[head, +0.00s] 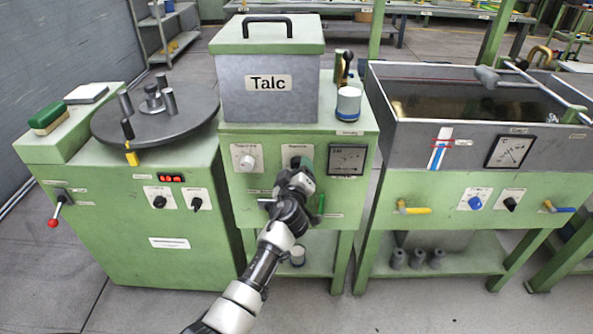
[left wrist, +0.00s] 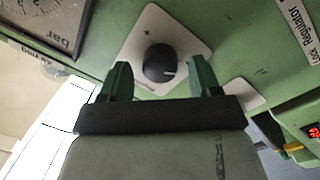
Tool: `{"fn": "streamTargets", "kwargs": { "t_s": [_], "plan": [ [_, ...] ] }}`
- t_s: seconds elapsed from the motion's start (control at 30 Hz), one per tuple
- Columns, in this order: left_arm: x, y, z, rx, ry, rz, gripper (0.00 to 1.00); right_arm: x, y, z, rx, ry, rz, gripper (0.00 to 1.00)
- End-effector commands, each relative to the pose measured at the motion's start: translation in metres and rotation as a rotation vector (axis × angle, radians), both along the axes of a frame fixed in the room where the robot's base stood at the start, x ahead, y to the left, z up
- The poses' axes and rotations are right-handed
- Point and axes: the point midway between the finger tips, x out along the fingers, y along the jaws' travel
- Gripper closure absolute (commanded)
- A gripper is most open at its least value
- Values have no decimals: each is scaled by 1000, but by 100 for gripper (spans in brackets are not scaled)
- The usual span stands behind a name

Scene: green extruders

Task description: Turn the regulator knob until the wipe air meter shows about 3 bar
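The black regulator knob (left wrist: 159,63) with a pale pointer line sits on a white plate (left wrist: 190,38) in the left wrist view. My left gripper (left wrist: 159,70) is open, its two green fingers on either side of the knob with gaps showing. I cannot tell how deep the fingers reach over it. In the head view my left gripper (head: 304,164) hides the knob at the front of the talc station. The square dark meter (head: 347,160) is just right of it; its reading is too small to tell. The meter's "bar" corner (left wrist: 68,42) shows in the left wrist view. My right gripper is not in view.
The talc box (head: 268,85) stands above. A sink station (head: 460,175) is on the right and a turntable machine (head: 155,190) on the left.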

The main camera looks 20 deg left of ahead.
Motion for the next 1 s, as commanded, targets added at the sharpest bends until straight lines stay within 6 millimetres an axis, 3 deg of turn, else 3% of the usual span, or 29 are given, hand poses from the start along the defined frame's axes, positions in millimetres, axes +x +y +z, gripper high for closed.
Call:
{"fn": "streamTargets", "kwargs": {
  "t_s": [0.03, 0.3, 0.67, 1.0],
  "plan": [
    [0, 0, 0, 0, 0, 0, 44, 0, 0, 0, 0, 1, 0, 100],
    [0, 0, 0, 0, 0, 0, 86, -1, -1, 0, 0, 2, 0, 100],
    [0, 0, -1, 56, 16, 0, 86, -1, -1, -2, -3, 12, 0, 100],
    [-1, 0, -1, 294, 85, 0, 86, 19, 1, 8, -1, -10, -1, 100]
  ]
}}
